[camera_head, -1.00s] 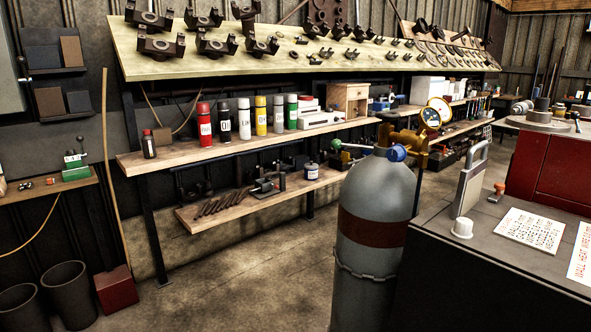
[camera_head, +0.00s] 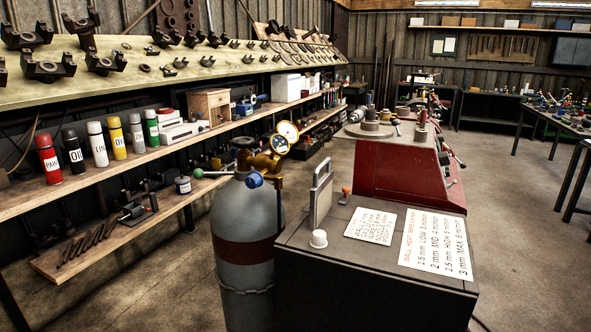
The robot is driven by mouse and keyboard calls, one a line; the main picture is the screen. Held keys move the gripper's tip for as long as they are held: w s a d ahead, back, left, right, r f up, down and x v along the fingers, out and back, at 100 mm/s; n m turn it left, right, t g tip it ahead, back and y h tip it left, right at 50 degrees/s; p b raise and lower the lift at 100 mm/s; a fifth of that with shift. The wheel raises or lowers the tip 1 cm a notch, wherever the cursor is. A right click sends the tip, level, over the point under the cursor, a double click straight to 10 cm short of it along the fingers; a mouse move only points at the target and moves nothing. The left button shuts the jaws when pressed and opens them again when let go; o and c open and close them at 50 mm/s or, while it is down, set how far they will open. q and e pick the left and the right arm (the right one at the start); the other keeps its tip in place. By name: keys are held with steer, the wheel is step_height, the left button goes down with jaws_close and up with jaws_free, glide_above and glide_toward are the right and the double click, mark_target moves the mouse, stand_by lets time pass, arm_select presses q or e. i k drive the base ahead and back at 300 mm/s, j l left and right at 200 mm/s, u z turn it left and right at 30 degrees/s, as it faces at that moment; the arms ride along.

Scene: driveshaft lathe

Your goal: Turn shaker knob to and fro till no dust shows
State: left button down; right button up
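No part that I can identify as the shaker knob shows, and no dust can be made out at this distance. A dark grey cabinet (camera_head: 375,290) stands in the front middle. On its top are a small white cap-like piece (camera_head: 318,239), a small orange-red knob (camera_head: 346,191) and an upright grey handle plate (camera_head: 321,195); I cannot tell whether any of these belongs to the shaker. Neither of my grippers is in view.
A grey gas cylinder (camera_head: 247,220) with gauges stands left of the cabinet. A red machine (camera_head: 400,172) is behind it. Long shelves (camera_head: 100,183) with bottles run along the left. A table (camera_head: 556,121) stands at right. The floor (camera_head: 520,225) between is clear.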

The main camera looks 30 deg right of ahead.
mark_target(319, 241)
steer(key=k+l+z, duration=0.15)
steer(key=l+z, duration=0.15)
steer(key=k+l+z, duration=0.25)
steer(key=l+z, duration=0.6)
steer(key=k+l, duration=0.05)
steer(key=l, duration=0.05)
